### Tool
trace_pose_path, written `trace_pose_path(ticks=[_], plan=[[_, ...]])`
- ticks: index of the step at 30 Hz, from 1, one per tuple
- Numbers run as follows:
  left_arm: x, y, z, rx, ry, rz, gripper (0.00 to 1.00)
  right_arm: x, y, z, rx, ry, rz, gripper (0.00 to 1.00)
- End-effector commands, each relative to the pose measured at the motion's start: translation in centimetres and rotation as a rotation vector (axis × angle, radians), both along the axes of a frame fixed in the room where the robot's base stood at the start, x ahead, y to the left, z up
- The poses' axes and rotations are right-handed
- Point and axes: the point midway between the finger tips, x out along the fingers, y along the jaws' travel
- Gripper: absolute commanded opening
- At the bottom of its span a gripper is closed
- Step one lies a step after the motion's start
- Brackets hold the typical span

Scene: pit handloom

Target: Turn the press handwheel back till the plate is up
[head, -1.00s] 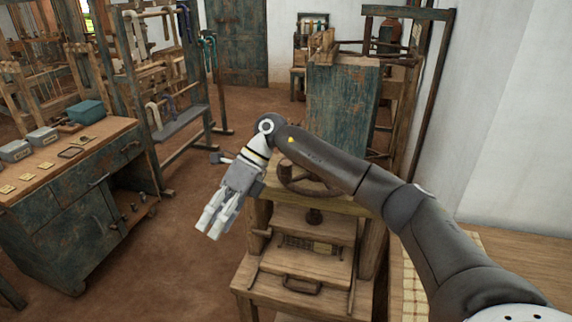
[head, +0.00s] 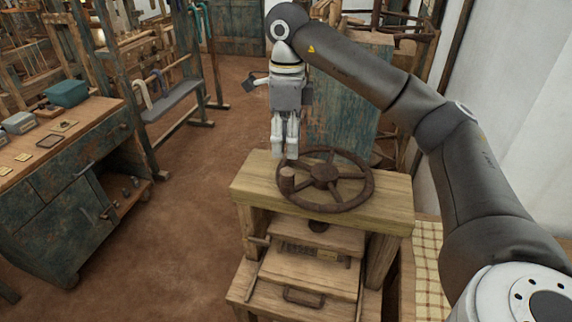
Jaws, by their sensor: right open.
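The press handwheel (head: 326,174) is a dark brown spoked wheel lying flat on top of the wooden press frame (head: 390,210). Its upright wooden knob (head: 287,181) is at the wheel's left side. Below the top beam a short dark screw (head: 318,226) meets the press plate (head: 322,238). How high the plate sits over what is under it is hard to tell. My right gripper (head: 285,152) points down just behind and above the knob, apart from it as far as I can see, open and empty. My left gripper is out of view.
A green-blue workbench (head: 60,180) with small boxes and a teal box (head: 67,93) stands at the left. A worn blue cabinet (head: 345,110) is behind the press. Checked cloth (head: 428,265) lies to the right. The floor left of the press is clear.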

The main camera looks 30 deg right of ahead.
Motion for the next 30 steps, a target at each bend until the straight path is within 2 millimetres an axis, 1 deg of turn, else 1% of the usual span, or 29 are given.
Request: trace_pose_path(ticks=[2, 4, 7, 9, 13, 17, 21, 25, 30], plan=[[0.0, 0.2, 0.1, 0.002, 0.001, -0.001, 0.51, -0.1, 0.0, -0.6, 0.000, 0.003, 0.001, 0.51], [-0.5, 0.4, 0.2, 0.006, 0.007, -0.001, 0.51, -0.1, 0.0, -1.4, 0.000, 0.004, 0.000, 0.51], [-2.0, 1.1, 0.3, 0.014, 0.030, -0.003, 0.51, -0.2, 0.0, -2.9, 0.000, 0.005, 0.000, 0.51], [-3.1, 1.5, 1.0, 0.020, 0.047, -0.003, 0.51, -0.2, 0.0, -4.2, -0.001, 0.007, 0.000, 0.51], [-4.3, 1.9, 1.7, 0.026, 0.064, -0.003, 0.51, -0.2, 0.0, -6.7, 0.000, 0.006, -0.001, 0.51], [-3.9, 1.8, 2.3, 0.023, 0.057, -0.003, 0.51, -0.2, 0.0, -8.7, 0.001, 0.004, -0.001, 0.51], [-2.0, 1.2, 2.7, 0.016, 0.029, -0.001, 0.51, -0.1, 0.1, -10.1, 0.001, 0.002, 0.000, 0.51], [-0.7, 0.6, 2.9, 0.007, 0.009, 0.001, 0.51, -0.1, 0.1, -10.6, 0.001, 0.002, 0.000, 0.51], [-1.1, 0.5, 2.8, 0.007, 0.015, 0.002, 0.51, -0.1, 0.1, -10.7, 0.002, 0.001, 0.000, 0.51]])
